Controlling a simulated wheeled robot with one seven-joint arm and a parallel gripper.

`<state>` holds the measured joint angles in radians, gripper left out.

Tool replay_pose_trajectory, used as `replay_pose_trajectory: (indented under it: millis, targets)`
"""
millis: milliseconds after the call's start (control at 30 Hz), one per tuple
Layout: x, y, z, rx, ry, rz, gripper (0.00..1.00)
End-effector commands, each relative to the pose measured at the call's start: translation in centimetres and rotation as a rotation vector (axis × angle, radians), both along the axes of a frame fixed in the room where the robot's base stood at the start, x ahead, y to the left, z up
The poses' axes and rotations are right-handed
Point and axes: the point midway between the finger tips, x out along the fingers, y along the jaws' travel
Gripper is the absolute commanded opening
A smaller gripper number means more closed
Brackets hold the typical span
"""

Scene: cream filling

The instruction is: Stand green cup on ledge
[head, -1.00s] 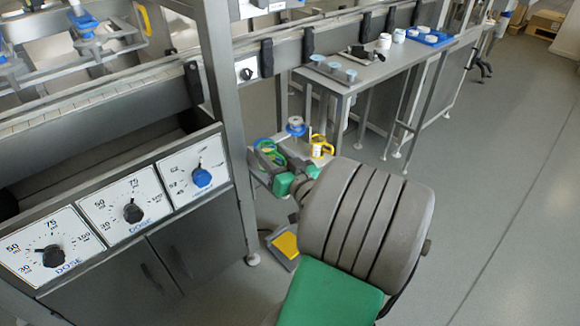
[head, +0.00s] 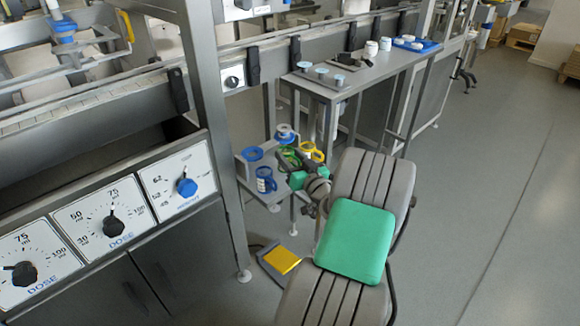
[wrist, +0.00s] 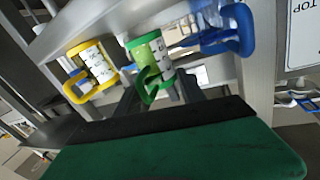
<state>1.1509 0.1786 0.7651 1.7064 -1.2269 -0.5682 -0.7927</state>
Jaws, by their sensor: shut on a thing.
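The green cup (wrist: 148,50) has a green handle and a white label with dark writing in the wrist view. My gripper (wrist: 157,88) is shut on it, with the fingers at its handle side. In the head view the green cup (head: 290,157) shows only partly behind my gripper (head: 293,168), between a yellow cup (head: 311,152) and a blue cup (head: 265,181). A low grey ledge (head: 272,199) lies under this group. I cannot tell whether the green cup touches the ledge.
The yellow cup (wrist: 92,68) and the blue cup (wrist: 228,30) stand close on either side of the green cup in the wrist view. A steel post (head: 212,130) rises left of the ledge. A grey table (head: 345,85) stands behind; a yellow-topped pedal (head: 282,260) is on the floor.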

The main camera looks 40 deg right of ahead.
Motion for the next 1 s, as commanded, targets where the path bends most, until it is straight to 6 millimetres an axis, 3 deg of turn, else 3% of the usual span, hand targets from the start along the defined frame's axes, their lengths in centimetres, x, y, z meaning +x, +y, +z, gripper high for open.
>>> replay_pose_trajectory:
  millis: [33, 100, 433, 467, 733, 1000]
  targets:
    - [-0.1, 0.1, -1.7, 0.007, 0.003, 0.0, 0.0]
    - [-0.1, 0.1, -2.6, 0.005, 0.002, 0.0, 0.0]
    - [-0.1, 0.1, -2.8, 0.002, 0.002, -0.001, 0.0]
    - [-0.1, 0.1, -2.8, 0.003, 0.003, 0.0, 0.48]
    - [-0.1, 0.1, -2.6, 0.004, 0.002, 0.0, 0.7]
    - [-0.1, 0.1, -2.4, 0.004, 0.002, 0.001, 0.7]
